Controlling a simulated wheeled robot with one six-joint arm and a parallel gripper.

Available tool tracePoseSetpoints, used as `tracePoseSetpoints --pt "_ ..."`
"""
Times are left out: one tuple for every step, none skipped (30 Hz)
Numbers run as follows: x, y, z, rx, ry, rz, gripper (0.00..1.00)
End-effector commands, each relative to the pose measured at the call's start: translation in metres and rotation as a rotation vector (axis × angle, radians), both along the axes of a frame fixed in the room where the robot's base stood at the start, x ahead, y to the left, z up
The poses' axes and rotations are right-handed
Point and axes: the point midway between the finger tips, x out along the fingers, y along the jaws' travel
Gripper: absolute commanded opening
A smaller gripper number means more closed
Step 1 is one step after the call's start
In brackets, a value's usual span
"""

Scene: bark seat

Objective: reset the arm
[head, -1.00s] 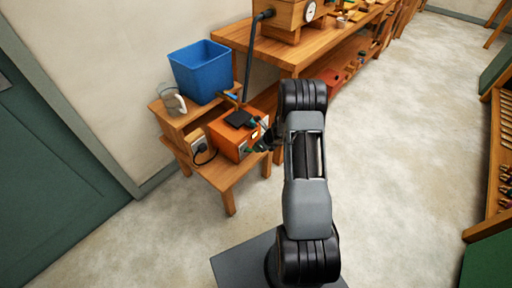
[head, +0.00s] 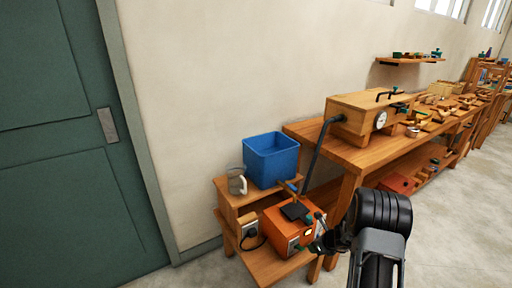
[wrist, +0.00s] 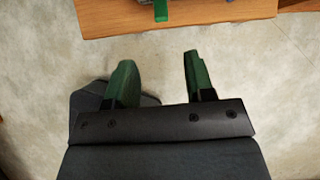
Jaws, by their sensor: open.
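My arm (head: 378,235) rises from the bottom right of the head view. My gripper (head: 318,246) is partly hidden behind the arm's dark joint there, close to the front of an orange box (head: 308,222) on the low wooden stand. In the wrist view my gripper (wrist: 157,75) shows two green fingers well apart, with only bare floor between them. A wooden edge with a small green piece on it lies beyond the fingertips.
A blue bin (head: 272,160) and a clear jug (head: 237,181) stand on the stand's upper step. A long workbench (head: 360,152) with a wooden gauge box (head: 372,112) runs along the wall. A green door (head: 70,150) is at left. Floor (head: 462,220) is clear at right.

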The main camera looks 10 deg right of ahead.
Motion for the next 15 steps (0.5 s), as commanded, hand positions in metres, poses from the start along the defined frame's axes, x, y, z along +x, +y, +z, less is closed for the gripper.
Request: tracePoseSetpoints --pt "-0.001 0.002 0.0 -0.015 -0.009 0.054 0.49" --pt "-0.004 0.005 -0.001 -0.029 -0.012 0.106 0.49" --pt "-0.012 0.012 -0.004 -0.045 -0.009 0.197 0.49" --pt "-0.02 0.018 -0.008 -0.058 -0.005 0.274 0.49" --pt "-0.028 0.023 -0.009 -0.071 -0.003 0.354 0.49" --pt "-0.038 0.03 -0.004 -0.095 -0.011 0.466 0.49" --pt "-0.045 0.035 0.004 -0.116 -0.021 0.555 0.49" --pt "-0.052 0.041 0.014 -0.137 -0.033 0.65 0.49" --pt "-0.061 0.05 0.03 -0.17 -0.051 0.78 0.49" --pt "-0.068 0.057 0.042 -0.195 -0.066 0.879 0.49" --pt "-0.075 0.063 0.055 -0.218 -0.08 0.972 0.49" --pt "-0.084 0.071 0.072 -0.253 -0.099 1.094 0.49" --pt "-0.092 0.077 0.085 -0.278 -0.111 1.183 0.49" --pt "-0.099 0.082 0.098 -0.306 -0.124 1.274 0.49" --pt "-0.11 0.089 0.117 -0.343 -0.142 1.395 0.49"
